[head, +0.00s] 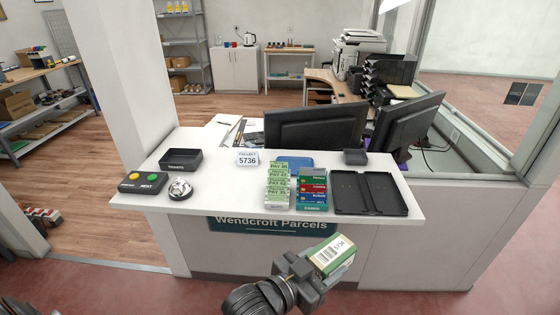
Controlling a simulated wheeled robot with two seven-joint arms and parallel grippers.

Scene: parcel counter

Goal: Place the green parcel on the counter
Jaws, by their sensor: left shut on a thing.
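The green parcel (334,257) is a small box with a white label reading 5736. My left gripper (318,268) is shut on it and holds it in front of the counter, below the level of its top in the picture. The counter (220,193) has a white top, and a dark sign (272,225) reading Wendcroft Parcels is on its front. A card (248,158) reading 5736 stands on the counter. My right gripper is not in view.
Two monitors (315,127) stand behind. Bare top lies between bell and packs.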

